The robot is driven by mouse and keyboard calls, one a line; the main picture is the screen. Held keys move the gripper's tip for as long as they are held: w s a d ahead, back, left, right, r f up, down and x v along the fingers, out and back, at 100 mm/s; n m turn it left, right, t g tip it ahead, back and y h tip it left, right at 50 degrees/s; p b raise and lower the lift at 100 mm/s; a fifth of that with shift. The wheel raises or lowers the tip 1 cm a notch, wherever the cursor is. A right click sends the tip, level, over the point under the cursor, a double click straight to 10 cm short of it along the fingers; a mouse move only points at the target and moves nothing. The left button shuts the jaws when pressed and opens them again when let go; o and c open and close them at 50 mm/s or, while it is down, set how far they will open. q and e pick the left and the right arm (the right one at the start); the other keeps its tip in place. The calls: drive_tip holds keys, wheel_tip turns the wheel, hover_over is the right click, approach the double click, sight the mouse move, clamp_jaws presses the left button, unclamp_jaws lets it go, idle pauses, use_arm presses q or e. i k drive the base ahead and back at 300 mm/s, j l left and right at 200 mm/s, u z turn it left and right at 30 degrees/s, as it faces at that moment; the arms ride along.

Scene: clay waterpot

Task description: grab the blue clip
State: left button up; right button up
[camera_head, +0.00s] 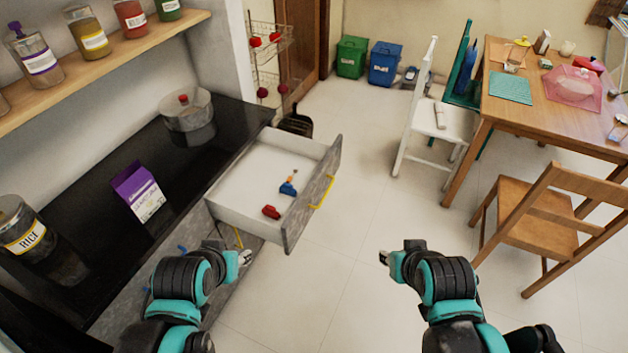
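A small blue clip (288,189) lies in the open drawer (236,189), toward its front. A red clip (271,212) lies nearer to me in the same drawer. A small orange-tan item touches or lies just behind the blue clip. My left gripper (246,257) is below the drawer's near corner in the picture, apart from the clips. My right gripper (383,257) is over the floor, to the right of the drawer. Both grippers are small and seen from behind, so their finger gaps are unclear. No object shows in either one.
The drawer front with its yellow handle (322,192) juts out from the black counter (118,205). A pot (188,117), a purple packet (138,192) and a rice jar (33,243) stand on the counter. A wooden chair (545,225) and table are right. The middle floor is clear.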

sight(285, 188)
drive_tip(key=i+j+z, duration=0.35)
drive_tip(key=j+z, duration=0.15)
drive_tip(key=j, duration=0.15)
drive_tip(key=i+j+z, duration=0.1)
drive_tip(key=j+z, duration=0.15)
drive_tip(key=j, duration=0.1)
